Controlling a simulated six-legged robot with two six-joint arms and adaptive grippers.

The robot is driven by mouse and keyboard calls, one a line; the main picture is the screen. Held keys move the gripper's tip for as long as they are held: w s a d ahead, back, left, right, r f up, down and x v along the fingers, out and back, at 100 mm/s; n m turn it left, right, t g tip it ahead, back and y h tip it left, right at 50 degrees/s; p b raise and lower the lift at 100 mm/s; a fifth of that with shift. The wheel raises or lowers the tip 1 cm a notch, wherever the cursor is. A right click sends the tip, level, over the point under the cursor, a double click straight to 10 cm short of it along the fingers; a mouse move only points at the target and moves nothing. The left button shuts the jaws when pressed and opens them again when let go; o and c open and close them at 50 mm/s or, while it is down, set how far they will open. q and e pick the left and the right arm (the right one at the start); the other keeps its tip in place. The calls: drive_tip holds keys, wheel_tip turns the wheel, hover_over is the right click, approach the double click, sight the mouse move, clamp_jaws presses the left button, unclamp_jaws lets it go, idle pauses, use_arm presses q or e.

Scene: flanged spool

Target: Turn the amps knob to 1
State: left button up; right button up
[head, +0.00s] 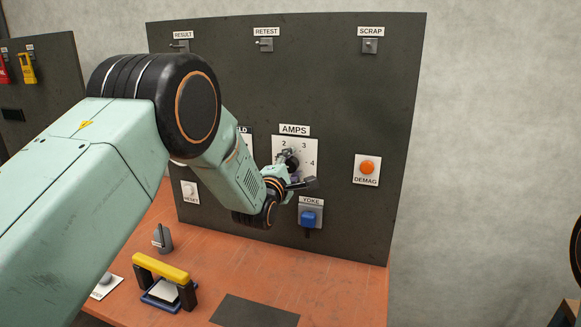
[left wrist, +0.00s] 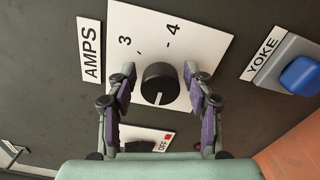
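The amps knob (left wrist: 160,84) is a round black knob with a white pointer line, on a white dial plate (left wrist: 205,45) under the AMPS label (head: 294,130). In the left wrist view the line points to the bottom of the picture, away from the 4. The 3 and 4 show there; the 2 shows in the head view. The 1 is not visible. My left gripper (left wrist: 160,76) has its fingers on both sides of the knob, with a small gap on each side, so it is open. In the head view it (head: 296,178) partly covers the knob. My right gripper is not in view.
A blue YOKE switch (head: 308,218) sits just below the dial. An orange DEMAG button (head: 367,168) is to its right. A RESET button (head: 189,190) is at left. A yellow-handled yoke (head: 163,268) stands on the orange bench (head: 345,285).

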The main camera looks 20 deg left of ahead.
use_arm(q)
drive_tip(key=shift+o, duration=0.4)
drive_tip(key=shift+s+a, duration=0.2)
drive_tip(key=shift+a, duration=0.05)
drive_tip(key=shift+s, duration=0.1)
drive_tip(key=shift+s+f, duration=0.1)
drive_tip(key=shift+s, duration=0.2)
drive_tip(key=s, duration=1.1)
drive_tip(key=shift+a, duration=0.2)
drive_tip(key=shift+s, duration=0.15)
